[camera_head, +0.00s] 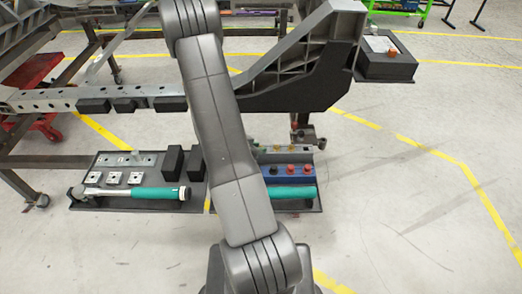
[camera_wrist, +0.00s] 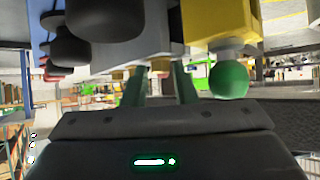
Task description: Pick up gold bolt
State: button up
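In the wrist view, a gold bolt (camera_wrist: 160,64) shows at the edge of a grey block (camera_wrist: 165,38), between and just beyond the green fingertips. A second gold bolt (camera_wrist: 118,74) is left of the fingers. My gripper (camera_wrist: 160,82) is open, with a gap between its fingers and nothing seen held. Contact with the bolt cannot be told. In the head view, small gold bolts (camera_head: 277,148) stand on the grey block (camera_head: 291,150) in the right tray.
Close to the fingers in the wrist view are a yellow block (camera_wrist: 220,18) with a green ball (camera_wrist: 229,80) and large dark knobs (camera_wrist: 105,18). In the head view, a blue block (camera_head: 275,170) with red knobs and a teal-handled tool (camera_head: 300,192) share the tray. A chassis beam (camera_head: 60,98) is behind.

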grip_shut()
jog(key=shift+r, duration=0.1)
notch_tip(320, 180, up, 16)
jog(key=p, duration=0.9)
jog(key=shift+f, duration=0.25)
jog(key=shift+w, duration=0.1)
